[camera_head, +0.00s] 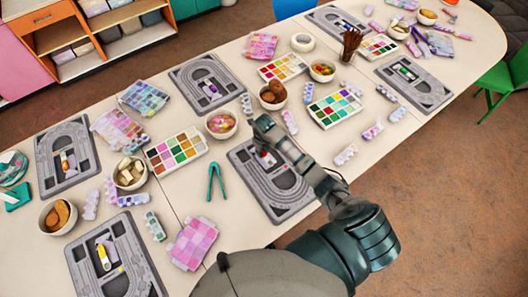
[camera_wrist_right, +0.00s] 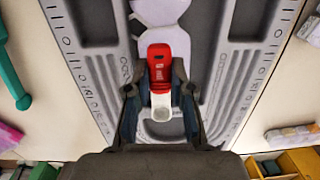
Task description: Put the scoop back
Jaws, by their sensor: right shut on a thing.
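A small scoop with a red body and a pale, translucent end (camera_wrist_right: 160,65) sits between the fingers of my right gripper (camera_wrist_right: 156,88) in the right wrist view. The gripper is shut on it. In the head view only a bit of red shows by the right gripper (camera_head: 263,150). The scoop is over the middle of a grey bead board (camera_head: 284,207), which has grooves and marked edges in the right wrist view (camera_wrist_right: 87,22). I cannot tell whether the scoop touches the board. My left gripper is not in view.
Several similar grey boards stand along the long pale table (camera_head: 260,228). Close to the held scoop are a teal pair of tweezers (camera_head: 213,185), a bowl of beads (camera_head: 221,124), a bowl of brown pieces (camera_head: 273,95) and a color palette (camera_head: 176,150). Bare tabletop lies left of the board.

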